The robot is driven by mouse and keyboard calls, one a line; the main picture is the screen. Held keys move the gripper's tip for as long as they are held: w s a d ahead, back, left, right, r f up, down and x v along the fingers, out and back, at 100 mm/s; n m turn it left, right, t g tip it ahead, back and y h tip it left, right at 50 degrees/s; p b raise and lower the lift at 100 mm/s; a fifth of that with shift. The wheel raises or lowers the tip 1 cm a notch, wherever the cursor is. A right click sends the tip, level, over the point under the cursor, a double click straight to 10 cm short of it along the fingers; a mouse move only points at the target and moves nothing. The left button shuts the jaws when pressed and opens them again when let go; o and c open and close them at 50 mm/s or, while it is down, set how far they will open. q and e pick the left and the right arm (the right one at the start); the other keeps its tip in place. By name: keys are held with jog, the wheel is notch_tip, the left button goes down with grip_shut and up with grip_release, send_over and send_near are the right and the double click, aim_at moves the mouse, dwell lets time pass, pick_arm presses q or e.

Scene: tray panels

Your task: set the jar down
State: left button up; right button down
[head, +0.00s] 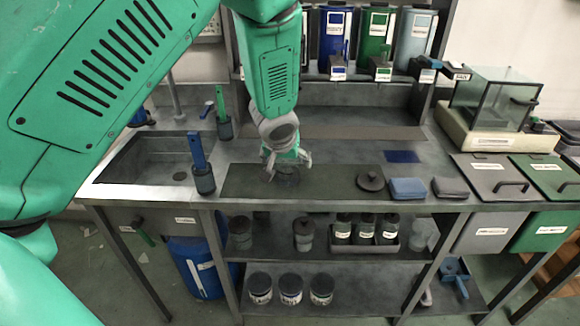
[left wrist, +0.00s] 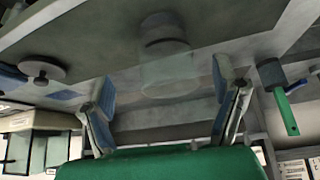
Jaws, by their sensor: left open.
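The jar (head: 288,176) is clear glass and hard to make out. It stands on the dark mat (head: 325,187) on the worktop, just under my left gripper (head: 287,160). In the left wrist view the jar (left wrist: 168,68) shows between the two spread fingers of my left gripper (left wrist: 163,88), with a gap on each side. The gripper is open and seems not to touch the jar. A dark round lid with a knob (head: 371,180) lies on the mat to the right; it also shows in the left wrist view (left wrist: 42,71). My right gripper is out of view.
Blue (head: 407,188) and grey (head: 451,187) folded cloths lie right of the lid. A blue-handled brush in a holder (head: 203,178) stands left of the mat, by the sink (head: 150,175). A glass-cased balance (head: 495,110) stands at the right. The mat between jar and lid is clear.

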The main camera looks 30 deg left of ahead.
pick_arm(q)
jog(key=a+v, duration=0.1)
jog(key=v, duration=0.4)
jog(key=s+d+f+m+g+h, duration=0.1)
jog(key=s+d+f+g, duration=0.15)
jog(key=s+f, duration=0.6)
jog(key=s+d+f+m+g+h, duration=0.1)
jog(key=s+d+f+m, duration=0.15)
jog(key=s+f, duration=0.6)
jog(key=s+d+f+m+g, duration=0.1)
jog(key=s+f, duration=0.2)
jog(key=s, duration=0.5)
jog(key=s+d+f+m, duration=0.1)
jog(key=s+f, duration=0.3)
jog(key=s, duration=0.4)
jog(key=shift+s+f+g+h, duration=0.25)
jog(key=shift+f+g+h, duration=0.05)
jog(key=shift+f+g, duration=0.05)
